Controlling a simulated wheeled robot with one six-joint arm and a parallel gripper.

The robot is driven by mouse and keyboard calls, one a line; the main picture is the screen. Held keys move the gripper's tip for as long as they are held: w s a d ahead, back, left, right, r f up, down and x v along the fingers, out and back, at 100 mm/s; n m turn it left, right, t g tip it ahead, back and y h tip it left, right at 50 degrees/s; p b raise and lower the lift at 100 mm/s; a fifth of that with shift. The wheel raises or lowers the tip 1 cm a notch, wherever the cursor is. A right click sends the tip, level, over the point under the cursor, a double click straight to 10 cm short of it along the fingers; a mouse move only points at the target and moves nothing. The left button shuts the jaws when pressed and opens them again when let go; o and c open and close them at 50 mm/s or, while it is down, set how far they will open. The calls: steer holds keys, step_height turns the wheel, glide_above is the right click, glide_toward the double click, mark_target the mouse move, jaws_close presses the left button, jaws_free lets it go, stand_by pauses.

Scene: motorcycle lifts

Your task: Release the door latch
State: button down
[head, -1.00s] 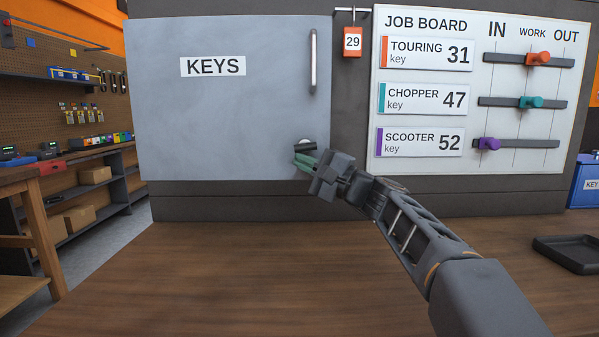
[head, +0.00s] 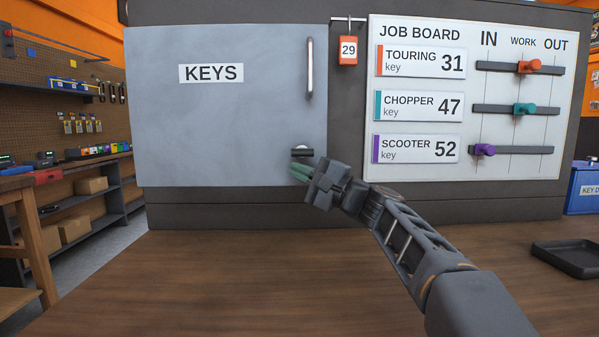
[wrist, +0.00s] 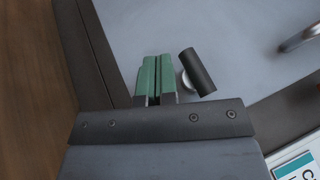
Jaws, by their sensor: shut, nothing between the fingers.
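The grey cabinet door (head: 220,120) marked KEYS is closed, with a vertical bar handle (head: 310,68) near its upper right edge. The door latch (head: 302,152), a dark knob bar on a pale round base, sits at the door's lower right corner; it also shows in the wrist view (wrist: 197,71). There the bar stands tilted, just right of my fingertips. My gripper (head: 300,172) is shut and empty, its green fingers just below the latch in the head view. In the wrist view, the fingers (wrist: 156,78) are pressed together beside the latch; I cannot tell whether they touch it.
A job board (head: 465,100) with sliders hangs right of the door, and an orange 29 tag (head: 348,50) hangs on a hook between them. A black tray (head: 568,258) lies on the wooden bench at right. The bench (head: 230,275) before the door is clear.

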steer(key=s+d+f+b, duration=0.2)
steer(key=s+d+f, duration=0.3)
steer(key=d+f, duration=0.2)
steer(key=shift+d+b, duration=0.3)
steer(key=shift+d, duration=0.2)
steer(key=shift+s, duration=0.1)
steer(key=s+f+n+g+h+p, duration=0.1)
steer(key=s+g+h+p, duration=0.1)
steer(key=s+h+p, duration=0.2)
steer(key=s+a+f+n+g+h+p, duration=0.1)
steer(key=s+h+p, duration=0.3)
steer(key=p, duration=0.7)
steer(key=s+f+n+g+h+p, duration=0.1)
steer(key=s+g+h+p, duration=0.2)
steer(key=p, duration=0.4)
steer(key=shift+s+a+f+h+p, duration=0.25)
steer(key=shift+s+h+p, duration=0.15)
steer(key=shift+h, duration=0.2)
steer(key=s+d+n+g+h+p, duration=0.1)
steer(key=s+d+n+h+p, duration=0.3)
steer(key=p, duration=0.5)
steer(key=shift+s+d+r+n+h+p, duration=0.35)
steer(key=shift+s+d+h, duration=1.1)
steer(key=shift+d, duration=0.35)
